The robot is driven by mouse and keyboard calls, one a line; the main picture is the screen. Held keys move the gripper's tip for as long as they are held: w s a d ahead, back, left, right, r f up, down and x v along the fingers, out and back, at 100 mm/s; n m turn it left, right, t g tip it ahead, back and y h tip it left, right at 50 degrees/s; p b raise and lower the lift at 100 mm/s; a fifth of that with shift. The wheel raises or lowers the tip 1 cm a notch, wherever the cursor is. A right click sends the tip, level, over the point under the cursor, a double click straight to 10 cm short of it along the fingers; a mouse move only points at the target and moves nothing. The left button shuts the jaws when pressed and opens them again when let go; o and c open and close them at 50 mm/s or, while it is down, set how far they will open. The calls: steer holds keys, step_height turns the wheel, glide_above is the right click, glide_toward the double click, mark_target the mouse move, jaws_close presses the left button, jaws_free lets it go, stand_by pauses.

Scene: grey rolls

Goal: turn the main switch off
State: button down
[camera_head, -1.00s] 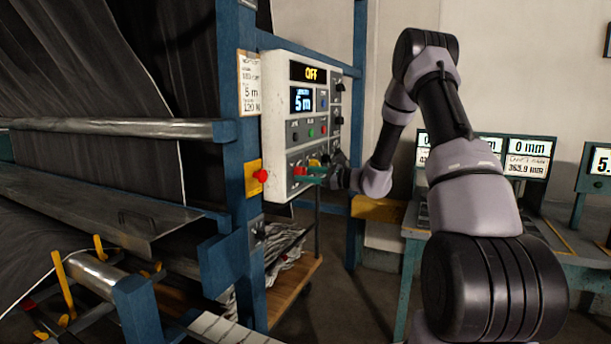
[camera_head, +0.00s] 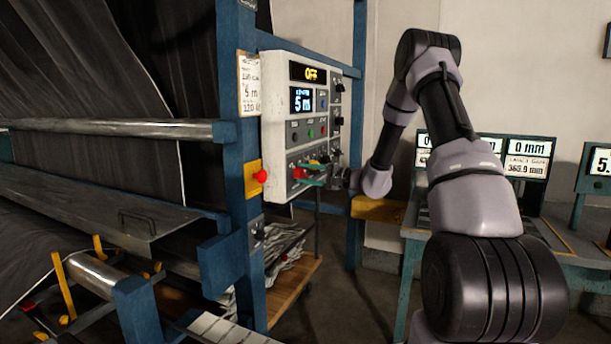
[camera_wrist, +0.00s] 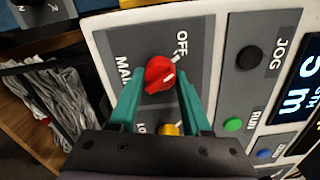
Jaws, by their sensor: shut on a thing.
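The main switch is a red rotary knob (camera_wrist: 157,70) on a grey plate lettered MAIN and OFF in the wrist view. In the head view the knob (camera_head: 299,173) is low on the white control box (camera_head: 280,130). My gripper (camera_wrist: 160,82) has its teal fingers on either side of the knob and is shut on it. A white mark shows on the knob's lower right; which position it points to is hard to tell. In the head view my gripper (camera_head: 313,175) reaches the panel from the right.
A yellow knob (camera_wrist: 169,129) sits close below, between my fingers. Black, green and blue buttons lie to the right. A red button on a yellow plate (camera_head: 254,178) is on the blue post beside the box. A bench with screens (camera_head: 527,160) stands right.

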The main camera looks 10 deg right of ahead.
steer(key=shift+n, duration=1.1)
steer(key=shift+c, duration=1.8)
jaws_free()
steer(key=shift+d, duration=0.1)
steer(key=v, duration=1)
steer(key=shift+s+d, duration=0.25)
